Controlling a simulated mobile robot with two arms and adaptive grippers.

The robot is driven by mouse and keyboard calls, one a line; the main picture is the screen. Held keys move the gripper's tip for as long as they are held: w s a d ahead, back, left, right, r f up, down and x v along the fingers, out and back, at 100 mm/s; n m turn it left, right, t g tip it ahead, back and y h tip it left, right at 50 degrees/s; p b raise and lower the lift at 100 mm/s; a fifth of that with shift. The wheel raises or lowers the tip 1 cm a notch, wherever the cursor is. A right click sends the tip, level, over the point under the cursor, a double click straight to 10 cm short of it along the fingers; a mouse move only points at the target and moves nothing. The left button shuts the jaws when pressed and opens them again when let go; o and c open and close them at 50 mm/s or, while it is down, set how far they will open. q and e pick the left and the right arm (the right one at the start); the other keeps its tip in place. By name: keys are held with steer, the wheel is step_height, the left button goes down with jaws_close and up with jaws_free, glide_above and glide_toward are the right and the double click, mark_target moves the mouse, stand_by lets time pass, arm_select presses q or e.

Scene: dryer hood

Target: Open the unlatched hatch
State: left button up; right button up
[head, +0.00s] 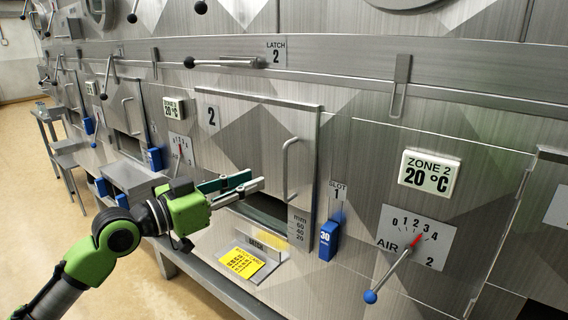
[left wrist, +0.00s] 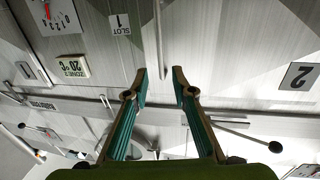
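Hatch 2 (head: 245,140) is a grey metal panel with a vertical bar handle (head: 290,170) near its right edge. A dark gap shows along its bottom. The latch 2 lever (head: 225,63) above it lies roughly horizontal. My left gripper (head: 262,184) is in front of the hatch's lower part, just left of the handle in the picture. In the left wrist view the gripper (left wrist: 159,74) is open, with nothing between its fingertips. A thin bar (left wrist: 158,38) shows beyond the fingertips; I cannot tell if it is the handle or the hatch edge. My right gripper is out of view.
A blue slot block (head: 328,240) and an air dial with a blue-knobbed lever (head: 390,275) are right of the hatch. A yellow card (head: 242,262) lies on the ledge below. More hatches and levers line the left.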

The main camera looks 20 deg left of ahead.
arm_select(q)
steer(key=p+x, duration=0.3)
steer(key=x, duration=0.7)
steer(key=shift+w+d+r, duration=0.1)
steer(key=shift+w+d, duration=0.1)
steer(key=shift+w, duration=0.25)
jaws_close()
